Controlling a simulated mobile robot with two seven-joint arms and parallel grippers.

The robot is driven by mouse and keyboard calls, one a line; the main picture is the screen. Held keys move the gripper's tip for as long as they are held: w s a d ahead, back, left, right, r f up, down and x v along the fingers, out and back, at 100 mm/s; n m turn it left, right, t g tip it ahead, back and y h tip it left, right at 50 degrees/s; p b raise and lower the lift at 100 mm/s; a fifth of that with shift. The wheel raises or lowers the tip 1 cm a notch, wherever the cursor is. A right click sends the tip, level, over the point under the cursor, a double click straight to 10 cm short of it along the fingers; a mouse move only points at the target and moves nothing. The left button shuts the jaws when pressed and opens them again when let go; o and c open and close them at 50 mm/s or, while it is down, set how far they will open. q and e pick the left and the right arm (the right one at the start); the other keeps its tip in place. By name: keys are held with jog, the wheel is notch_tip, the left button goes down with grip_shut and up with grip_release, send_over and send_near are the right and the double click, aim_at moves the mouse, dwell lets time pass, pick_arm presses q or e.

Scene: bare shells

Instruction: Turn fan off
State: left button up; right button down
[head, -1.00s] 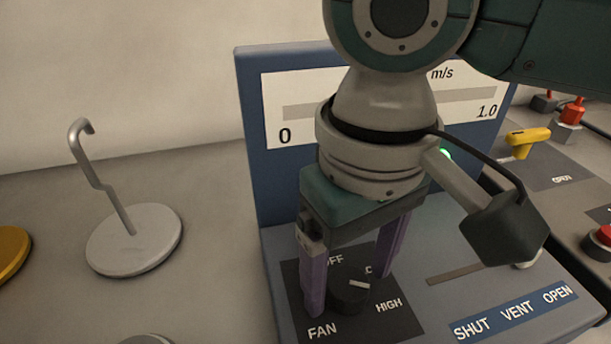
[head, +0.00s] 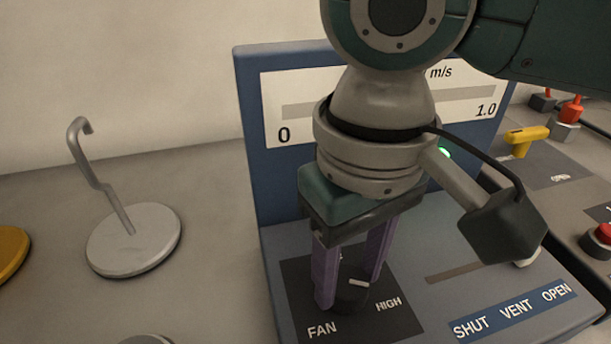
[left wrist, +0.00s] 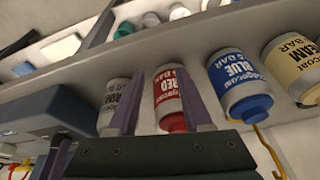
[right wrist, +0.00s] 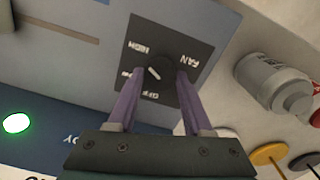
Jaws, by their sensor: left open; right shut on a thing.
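The fan knob (head: 352,296) is dark and round with a white mark, on a black plate (head: 296,290) lettered FAN and HIGH. My right gripper (head: 342,300) points down over it, shut on it with one purple finger each side. In the right wrist view the knob (right wrist: 160,72) sits between the fingertips (right wrist: 160,78). Its white mark lies on the side between HIGH and a label hidden by a finger; OFF is partly visible. My left gripper (left wrist: 158,105) is open, with paint cans behind its fingers.
The blue panel (head: 252,130) carries an m/s scale. A SHUT VENT OPEN slider (head: 455,272) is to the right. A yellow handle (head: 527,136) and red button (head: 603,235) stand further right.

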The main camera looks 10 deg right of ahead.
pick_arm(q)
jog(key=shift+r, duration=0.15)
pick_arm(e)
jog(key=shift+r+n+p, duration=0.2)
jog(key=shift+n+p, duration=0.4)
jog(key=shift+p, duration=0.35)
jog(key=n+p, duration=0.6)
jog(key=n, duration=0.1)
jog(key=n+p, duration=0.1)
jog(key=n, duration=0.2)
jog(key=shift+f+n, duration=0.1)
jog(key=shift+n, duration=0.2)
jog(key=n+p, duration=0.1)
jog(key=n, duration=0.1)
jog(key=shift+n, duration=0.3)
jog(key=n, duration=0.3)
jog(key=shift+n, duration=0.3)
pick_arm(q)
notch_tip(320, 180, up, 10)
jog(key=shift+r+p, duration=0.15)
jog(key=shift+p, duration=0.15)
pick_arm(e)
jog(key=n, duration=0.5)
jog(key=shift+f+n, duration=0.1)
jog(key=shift+n, duration=0.3)
pick_arm(q)
jog(key=shift+d, duration=0.1)
